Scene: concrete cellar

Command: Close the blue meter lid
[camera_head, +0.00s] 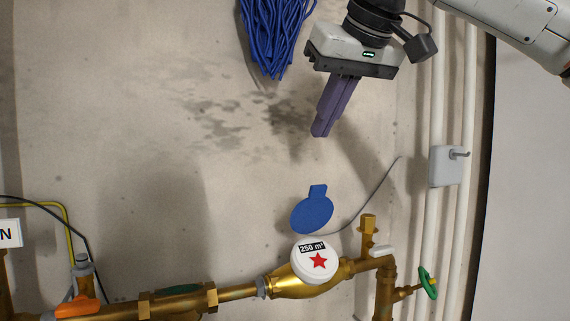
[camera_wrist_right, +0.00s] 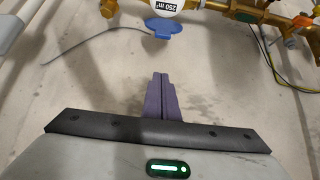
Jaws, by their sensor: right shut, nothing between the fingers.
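The blue meter lid (camera_head: 312,214) stands open above the round white meter face (camera_head: 317,261), which shows "250 m³" and a red star. The lid is a round flap with a small tab at its top. In the right wrist view the lid (camera_wrist_right: 165,27) and meter face (camera_wrist_right: 175,6) are upside down at the top edge. My right gripper (camera_head: 321,134) is shut and empty, with purple fingers pointing down, above the lid and apart from it. Its fingers also show in the right wrist view (camera_wrist_right: 160,76). My left gripper is not in view.
The meter sits on a brass pipe (camera_head: 237,292) along the wall. An orange handle (camera_head: 77,308) is at left, a green valve wheel (camera_head: 428,283) at right. White vertical pipes (camera_head: 420,200) and a grey box (camera_head: 446,166) stand right. A blue mop head (camera_head: 273,38) hangs above.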

